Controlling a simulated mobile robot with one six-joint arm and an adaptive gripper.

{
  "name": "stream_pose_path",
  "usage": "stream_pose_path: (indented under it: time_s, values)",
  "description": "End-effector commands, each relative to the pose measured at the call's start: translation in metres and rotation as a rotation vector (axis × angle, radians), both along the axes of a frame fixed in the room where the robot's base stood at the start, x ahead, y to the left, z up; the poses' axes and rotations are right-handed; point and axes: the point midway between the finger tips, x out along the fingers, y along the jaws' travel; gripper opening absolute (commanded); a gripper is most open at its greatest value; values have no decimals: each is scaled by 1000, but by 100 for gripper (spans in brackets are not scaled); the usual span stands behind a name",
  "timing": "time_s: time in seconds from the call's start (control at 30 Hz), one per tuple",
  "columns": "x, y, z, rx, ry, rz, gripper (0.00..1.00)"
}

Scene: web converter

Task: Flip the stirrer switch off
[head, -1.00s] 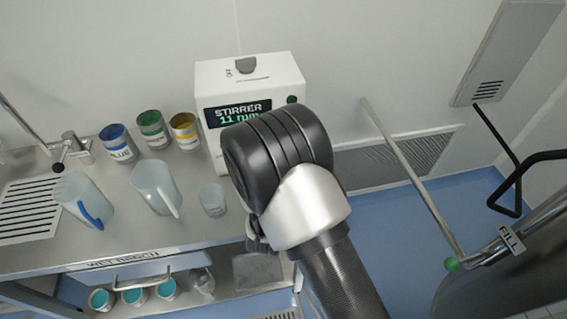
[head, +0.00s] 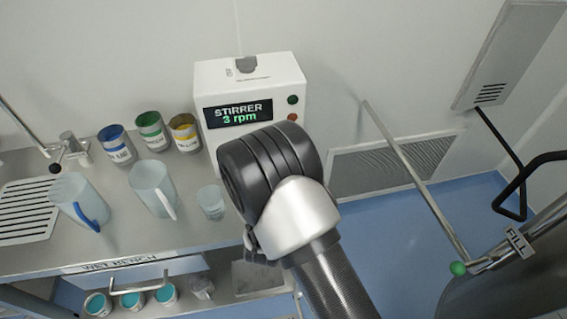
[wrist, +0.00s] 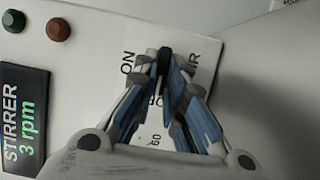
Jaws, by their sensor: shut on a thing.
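The stirrer unit (head: 225,82) is a white box on the bench at the wall. Its display (head: 238,113) reads "STIRRER 3 rpm" and also shows at the left edge of the wrist view (wrist: 23,117). In the wrist view a white label plate (wrist: 197,62) carries "ON" and other lettering partly covered by my fingers. My gripper (wrist: 164,72) is over this plate, its fingertips shut on a small dark switch lever (wrist: 165,54). Most of the lever is hidden between the fingers. In the head view my wrist hides this part of the box.
A green button (head: 292,99) and a reddish one (head: 292,117) sit beside the display. Blue, green and yellow paint tins (head: 184,133), two jugs (head: 153,188) and a clear beaker (head: 211,202) stand left of my arm. A rail (head: 412,180) is at right.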

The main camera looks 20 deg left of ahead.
Motion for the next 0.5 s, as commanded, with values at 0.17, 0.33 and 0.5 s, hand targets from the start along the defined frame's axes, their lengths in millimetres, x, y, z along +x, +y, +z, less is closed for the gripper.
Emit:
stream_pose_path:
  time_s: [0.17, 0.33, 0.5]
  values:
    - [0, 1, 1, -3, -3, 1, 0]
    - [0, 1, 1, -1, -2, 1, 22]
    - [0, 0, 0, -1, -1, 1, 31]
